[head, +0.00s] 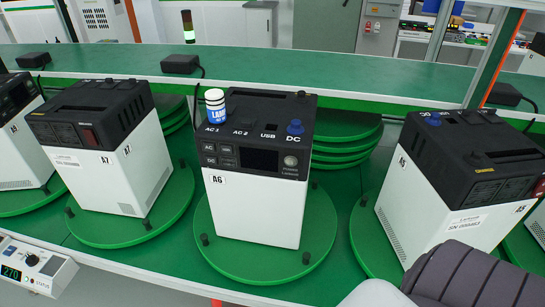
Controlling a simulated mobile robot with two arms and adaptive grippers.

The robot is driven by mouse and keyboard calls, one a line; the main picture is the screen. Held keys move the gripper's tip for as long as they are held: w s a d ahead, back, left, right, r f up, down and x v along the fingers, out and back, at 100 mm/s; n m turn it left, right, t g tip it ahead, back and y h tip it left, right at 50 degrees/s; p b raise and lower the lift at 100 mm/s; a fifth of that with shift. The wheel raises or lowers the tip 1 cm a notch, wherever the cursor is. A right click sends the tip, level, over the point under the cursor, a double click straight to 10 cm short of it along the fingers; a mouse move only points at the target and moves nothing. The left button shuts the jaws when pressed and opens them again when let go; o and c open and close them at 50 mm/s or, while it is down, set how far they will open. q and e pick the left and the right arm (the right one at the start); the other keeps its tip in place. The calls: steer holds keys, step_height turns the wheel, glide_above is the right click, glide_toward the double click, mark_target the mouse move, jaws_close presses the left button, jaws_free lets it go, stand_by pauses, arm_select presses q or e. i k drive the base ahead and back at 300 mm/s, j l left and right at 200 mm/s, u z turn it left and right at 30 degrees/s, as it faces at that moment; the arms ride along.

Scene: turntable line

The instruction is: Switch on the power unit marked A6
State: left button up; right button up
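The power unit marked A6 (254,205) stands upright in the middle of the head view, with a white body and a black top. Its front panel faces me. The panel carries AC, DC and other small buttons, a dark display (258,159) and a round light-coloured power button (290,161) at the right. A blue and white cylinder (215,106) stands at the AC 1 outlet, and a blue cap (295,127) is at DC. Neither gripper is in view; only part of my arm shows at the lower right.
A6 stands on a green turntable (225,258) with dark pegs. Unit A7 (110,160) is to its left, and another unit (440,210) is to its right, turned away. A green bench (300,72) runs behind.

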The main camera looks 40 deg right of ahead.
mark_target(291, 161)
steer(key=k+z, duration=0.1)
steer(key=z, duration=0.65)
steer(key=k+l+z, duration=0.1)
steer(key=z, duration=0.3)
steer(key=k, duration=0.05)
